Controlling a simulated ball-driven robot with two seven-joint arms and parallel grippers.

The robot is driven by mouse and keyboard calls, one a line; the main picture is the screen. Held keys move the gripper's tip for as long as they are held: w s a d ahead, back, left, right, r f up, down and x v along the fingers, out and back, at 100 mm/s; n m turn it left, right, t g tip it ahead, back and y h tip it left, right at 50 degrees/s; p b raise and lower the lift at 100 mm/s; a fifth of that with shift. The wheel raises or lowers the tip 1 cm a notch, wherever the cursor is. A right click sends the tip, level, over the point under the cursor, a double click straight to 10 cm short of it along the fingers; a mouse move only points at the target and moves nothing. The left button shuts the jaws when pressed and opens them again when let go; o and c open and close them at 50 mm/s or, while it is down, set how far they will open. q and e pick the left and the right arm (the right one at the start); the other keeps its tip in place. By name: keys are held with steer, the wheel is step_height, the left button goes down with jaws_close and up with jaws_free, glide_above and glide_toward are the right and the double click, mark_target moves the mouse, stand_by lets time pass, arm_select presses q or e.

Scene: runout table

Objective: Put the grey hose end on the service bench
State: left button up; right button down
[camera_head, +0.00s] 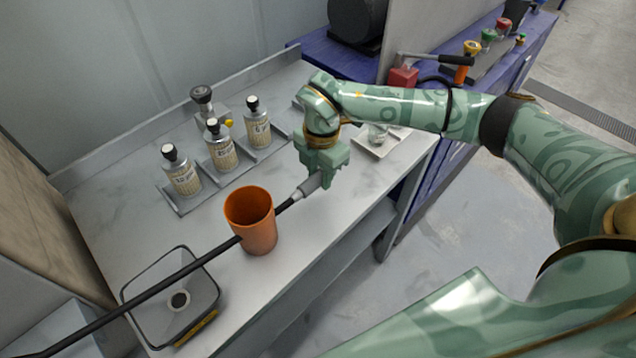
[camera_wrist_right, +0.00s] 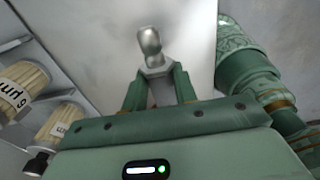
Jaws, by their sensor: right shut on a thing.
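The grey hose end (camera_head: 309,186) is in my right gripper (camera_head: 326,178), which is shut on it above the front part of the pale grey bench (camera_head: 150,232). In the right wrist view the hose end (camera_wrist_right: 150,45) sticks out past the two green fingers (camera_wrist_right: 155,75). A black hose (camera_head: 130,305) runs from the hose end down to the lower left; an orange cup hides part of it. I cannot tell whether the hose end touches the bench top. My left gripper is not in view.
The orange cup (camera_head: 256,235) stands left of my gripper. Several labelled bottles (camera_head: 222,150) stand in a rack behind. A blue bench (camera_head: 478,105) with tools is beyond.

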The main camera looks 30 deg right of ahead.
mark_target(318, 190)
steer(key=w+f, duration=0.1)
steer(key=w+d+f+b, duration=0.1)
steer(key=f, duration=0.1)
steer(key=shift+w+f, duration=0.25)
steer(key=shift+w, duration=0.1)
step_height(318, 190, down, 3)
steer(key=shift+f+b, duration=0.1)
steer(key=shift+b, duration=0.3)
steer(key=c, duration=1.1)
jaws_free()
step_height(318, 190, up, 12)
steer(key=p, duration=0.2)
steer(key=shift+w+d, duration=0.15)
steer(key=shift+d, duration=0.1)
